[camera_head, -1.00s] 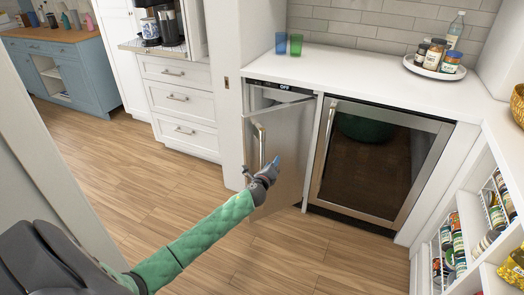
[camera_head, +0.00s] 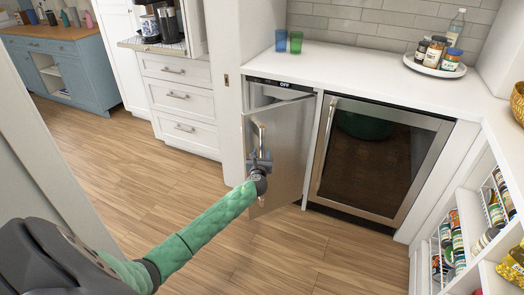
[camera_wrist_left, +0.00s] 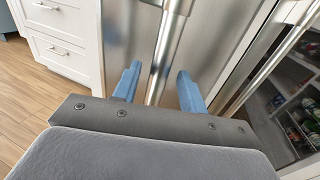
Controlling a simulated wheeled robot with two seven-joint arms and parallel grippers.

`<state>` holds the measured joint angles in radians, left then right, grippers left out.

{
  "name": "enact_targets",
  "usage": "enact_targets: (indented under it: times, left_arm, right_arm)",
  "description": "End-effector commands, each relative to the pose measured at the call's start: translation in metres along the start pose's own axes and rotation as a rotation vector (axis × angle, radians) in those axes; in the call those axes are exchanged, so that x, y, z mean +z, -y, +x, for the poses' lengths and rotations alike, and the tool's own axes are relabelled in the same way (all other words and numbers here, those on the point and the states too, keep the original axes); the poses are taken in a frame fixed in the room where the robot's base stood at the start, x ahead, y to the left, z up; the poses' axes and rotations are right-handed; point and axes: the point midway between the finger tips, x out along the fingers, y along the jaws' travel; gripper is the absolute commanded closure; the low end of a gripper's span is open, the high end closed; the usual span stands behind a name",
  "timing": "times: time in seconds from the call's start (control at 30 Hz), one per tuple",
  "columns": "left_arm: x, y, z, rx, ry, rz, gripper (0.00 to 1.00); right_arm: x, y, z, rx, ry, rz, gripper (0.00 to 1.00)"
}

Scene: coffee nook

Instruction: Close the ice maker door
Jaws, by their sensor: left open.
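The ice maker door (camera_head: 290,140) is a stainless steel panel standing ajar under the white counter, below a dark control strip reading OFF. Its vertical bar handle (camera_head: 262,138) is on the left side of the door. My left gripper (camera_head: 260,160) is at the handle's lower part. In the left wrist view the left gripper (camera_wrist_left: 157,85) is open, with its blue fingers on either side of the handle bar (camera_wrist_left: 165,60). Whether a finger touches the bar I cannot tell. My right gripper is not in view.
A glass-fronted cooler (camera_head: 375,160) with its own bar handle stands right of the ice maker. White drawers (camera_head: 182,98) are to the left. The wooden floor (camera_head: 150,190) in front is clear. Open shelves with jars (camera_head: 450,250) stand at the right.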

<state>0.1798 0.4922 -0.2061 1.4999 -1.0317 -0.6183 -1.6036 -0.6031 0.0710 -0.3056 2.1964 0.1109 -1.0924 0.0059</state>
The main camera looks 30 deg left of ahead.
Motion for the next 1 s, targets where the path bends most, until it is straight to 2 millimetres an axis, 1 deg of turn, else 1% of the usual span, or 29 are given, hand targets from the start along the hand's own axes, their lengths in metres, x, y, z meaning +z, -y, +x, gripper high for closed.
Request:
enact_targets:
  times: [0.03, 0.1, 0.23, 0.37, 0.6, 0.67, 0.8, 0.83, 1.0]
  left_arm:
    - [0.0, 0.0, 0.007, 0.0, 0.0, -0.001, 0.58]
    - [0.001, 0.0, 0.015, 0.001, 0.0, -0.002, 0.58]
    - [0.0, 0.0, 0.024, 0.0, 0.0, -0.002, 0.58]
    - [0.0, 0.0, 0.028, -0.001, 0.0, -0.002, 0.58]
    - [0.0, 0.0, 0.028, -0.001, -0.001, -0.002, 0.58]
    - [0.0, 0.0, 0.028, -0.001, -0.001, -0.002, 0.7]
    - [0.0, 0.0, 0.028, -0.001, -0.001, -0.002, 0.97]
    - [0.0, 0.0, 0.028, -0.001, -0.001, -0.002, 1.0]
    - [0.0, 0.0, 0.028, -0.001, 0.0, -0.002, 1.0]
  right_arm:
    - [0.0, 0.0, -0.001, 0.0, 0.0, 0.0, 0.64]
    - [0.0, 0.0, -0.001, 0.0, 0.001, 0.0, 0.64]
    - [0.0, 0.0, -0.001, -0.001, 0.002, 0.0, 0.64]
    - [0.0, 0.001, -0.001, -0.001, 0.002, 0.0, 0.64]
    - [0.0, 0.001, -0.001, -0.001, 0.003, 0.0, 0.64]
    - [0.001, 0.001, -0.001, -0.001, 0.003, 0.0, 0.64]
    - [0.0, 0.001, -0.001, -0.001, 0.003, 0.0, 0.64]
    - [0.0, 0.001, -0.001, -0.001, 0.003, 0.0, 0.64]
    - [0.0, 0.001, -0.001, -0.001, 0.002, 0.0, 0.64]
